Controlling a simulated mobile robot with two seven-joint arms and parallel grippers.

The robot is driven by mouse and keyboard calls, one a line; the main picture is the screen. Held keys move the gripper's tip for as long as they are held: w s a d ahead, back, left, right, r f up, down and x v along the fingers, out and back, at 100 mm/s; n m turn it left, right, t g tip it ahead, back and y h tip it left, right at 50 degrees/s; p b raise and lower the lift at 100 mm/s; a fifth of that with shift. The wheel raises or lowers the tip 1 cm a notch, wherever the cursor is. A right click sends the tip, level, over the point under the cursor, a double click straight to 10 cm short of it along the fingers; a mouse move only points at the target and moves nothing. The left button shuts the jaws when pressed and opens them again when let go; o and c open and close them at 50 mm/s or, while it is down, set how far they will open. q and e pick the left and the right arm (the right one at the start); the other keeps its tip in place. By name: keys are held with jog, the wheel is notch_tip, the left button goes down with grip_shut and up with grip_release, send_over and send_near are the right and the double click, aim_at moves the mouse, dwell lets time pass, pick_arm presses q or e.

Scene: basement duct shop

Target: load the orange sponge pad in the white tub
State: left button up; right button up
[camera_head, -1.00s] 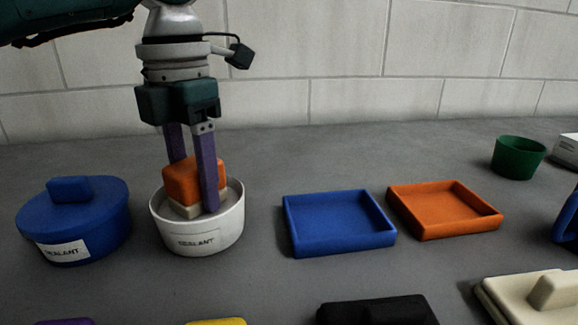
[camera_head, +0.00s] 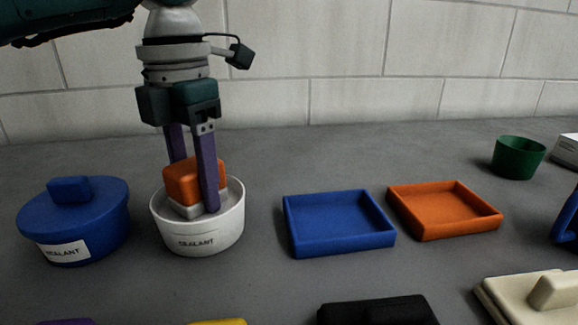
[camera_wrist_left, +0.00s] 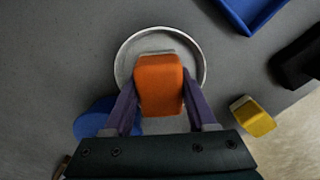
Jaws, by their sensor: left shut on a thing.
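The orange sponge pad (camera_head: 195,180) has a pale layer along its bottom. My left gripper (camera_head: 206,205) is shut on it, with a purple finger on each side. The pad is inside the rim of the white tub (camera_head: 215,240), which carries a "SEALANT" label. Whether the pad touches the tub floor is hidden. In the left wrist view the pad (camera_wrist_left: 159,84) sits between the fingers, within the round rim of the tub (camera_wrist_left: 122,62). My right gripper is not in view.
A lidded blue tub (camera_head: 100,225) stands just left of the white tub. A blue tray (camera_head: 340,247) and an orange tray (camera_head: 460,228) lie to the right. A green cup (camera_head: 517,160) is farther back. Black (camera_head: 377,312) and cream (camera_head: 530,298) objects line the front.

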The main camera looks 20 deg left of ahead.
pick_arm(q)
jog(key=shift+r+p, duration=3)
jog(key=shift+r, duration=0.5)
jog(key=shift+d+r+m, duration=0.1)
jog(key=shift+r+m, duration=0.2)
jog(key=shift+r, duration=0.05)
notch_tip(320, 180, up, 6)
jog(key=d+m+p, duration=0.2)
jog(key=m+p, duration=0.1)
jog(key=m, duration=0.3)
notch_tip(320, 180, up, 17)
jog(key=m+p, duration=1.1)
jog(key=m, duration=1.6)
send_over(192, 164)
jog(key=s+d, duration=0.7)
jog(key=d, duration=0.1)
jog(key=s+r+p, duration=0.2)
jog(key=r+p, duration=1.5)
jog(key=p, duration=0.1)
jog(key=s+r+p, duration=0.3)
jog(key=r+p, duration=1.5)
jog(key=shift+s+a+n+p, duration=0.25)
jog(key=shift+n+p, duration=0.05)
jog(key=shift+p, duration=0.1)
